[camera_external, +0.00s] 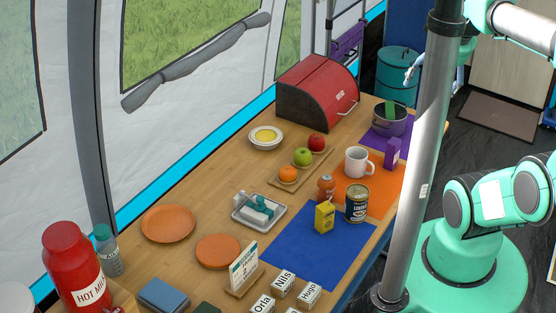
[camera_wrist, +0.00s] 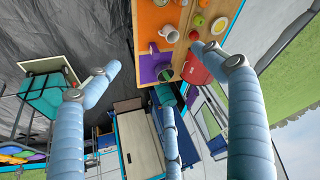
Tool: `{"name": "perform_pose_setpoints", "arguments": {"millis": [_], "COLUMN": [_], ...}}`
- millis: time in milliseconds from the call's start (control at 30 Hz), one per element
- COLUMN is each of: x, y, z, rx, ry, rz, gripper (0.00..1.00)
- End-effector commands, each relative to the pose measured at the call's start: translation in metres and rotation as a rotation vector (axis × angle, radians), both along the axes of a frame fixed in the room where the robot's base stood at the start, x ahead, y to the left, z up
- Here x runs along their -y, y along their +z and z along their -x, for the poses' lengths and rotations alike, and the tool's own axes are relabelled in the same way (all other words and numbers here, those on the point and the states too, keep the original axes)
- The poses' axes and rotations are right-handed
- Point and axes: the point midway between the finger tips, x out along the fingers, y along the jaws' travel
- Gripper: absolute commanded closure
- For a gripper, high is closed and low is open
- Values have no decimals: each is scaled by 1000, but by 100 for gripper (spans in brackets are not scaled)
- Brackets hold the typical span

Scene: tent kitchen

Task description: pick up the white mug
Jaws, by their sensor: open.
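The white mug (camera_external: 357,162) stands upright on the orange mat, its handle toward the right. In the wrist view the white mug (camera_wrist: 169,33) shows small near the top, between two fingertips in the picture but well beyond them. My gripper (camera_wrist: 157,63) has light blue fingers spread wide, with nothing between them. In the external view it is high at the upper right, off the table's far end and apart from the mug, partly hidden by the grey pole.
Near the mug stand a purple carton (camera_external: 393,153), a labelled can (camera_external: 356,204), an orange bottle (camera_external: 325,188) and a dark pot (camera_external: 388,120). A fruit board (camera_external: 320,157) lies to its left. The grey tent pole (camera_external: 423,150) rises beside the table's right edge.

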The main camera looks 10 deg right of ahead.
Motion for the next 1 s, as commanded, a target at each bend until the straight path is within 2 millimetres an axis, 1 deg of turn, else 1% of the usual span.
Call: {"name": "perform_pose_setpoints", "arguments": {"millis": [167,267,467,667,767,867,1000], "x": [0,-1,-2,-4,-5,-6,-8], "y": [-3,-5,-18,-40,-54,-71,-99], "z": [-21,-39,-87,-136,-161,-185,-217], "rx": [-28,-50,-102,-156,-184,-209,-249], "ry": [-9,-19,-42,-68,-82,-96,-114], "rz": [-5,-9,-18,-27,-29,-33,-35], "gripper": [18,18,18,18,18,18,18]}}
